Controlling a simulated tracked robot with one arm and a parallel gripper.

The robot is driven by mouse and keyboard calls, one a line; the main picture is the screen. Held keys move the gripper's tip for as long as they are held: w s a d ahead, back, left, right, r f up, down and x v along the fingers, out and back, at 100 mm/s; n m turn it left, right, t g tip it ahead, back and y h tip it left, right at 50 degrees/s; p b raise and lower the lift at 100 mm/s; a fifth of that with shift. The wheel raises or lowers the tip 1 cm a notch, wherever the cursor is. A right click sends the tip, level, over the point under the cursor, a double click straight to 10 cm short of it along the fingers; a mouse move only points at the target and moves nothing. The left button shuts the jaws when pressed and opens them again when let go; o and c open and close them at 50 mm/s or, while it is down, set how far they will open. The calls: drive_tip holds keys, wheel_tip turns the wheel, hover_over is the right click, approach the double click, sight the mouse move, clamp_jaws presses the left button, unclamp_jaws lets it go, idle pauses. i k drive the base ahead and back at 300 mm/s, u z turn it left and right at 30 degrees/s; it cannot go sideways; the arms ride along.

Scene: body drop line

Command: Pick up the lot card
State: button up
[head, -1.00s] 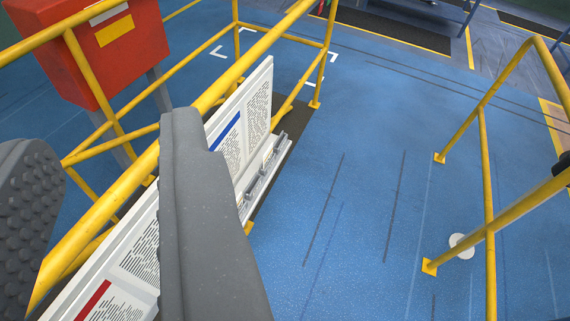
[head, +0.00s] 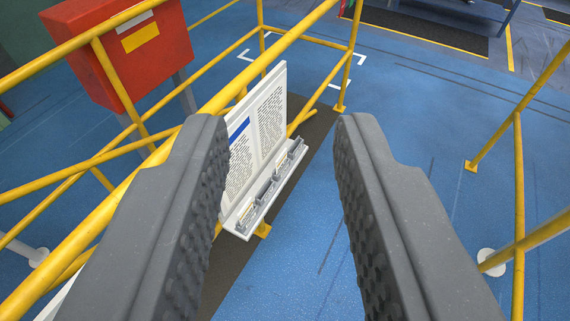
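My gripper (head: 278,130) is open and empty. Its two dark grey, studded fingers stand wide apart in the middle of the head view. Between them, farther off, a white board (head: 270,113) with printed text and a blue stripe stands against the yellow railing. A narrow white ledge (head: 240,228) runs along its foot and holds small grey and pale pieces (head: 264,188). I cannot tell whether one of these is the lot card. The left finger hides part of the board.
A yellow railing (head: 240,88) runs diagonally behind the board, and another yellow rail (head: 517,190) stands at the right. A red box (head: 120,50) with a yellow label stands beyond the railing at upper left. The blue floor (head: 420,130) between the rails is clear.

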sight(243, 215)
drive_tip(key=z, duration=0.05)
drive_tip(key=i, duration=1)
drive_tip(key=z, duration=0.4)
drive_tip(key=k, duration=1.8)
drive_tip(key=u, duration=0.5)
drive_tip(key=i, duration=1)
drive_tip(key=z, duration=0.05)
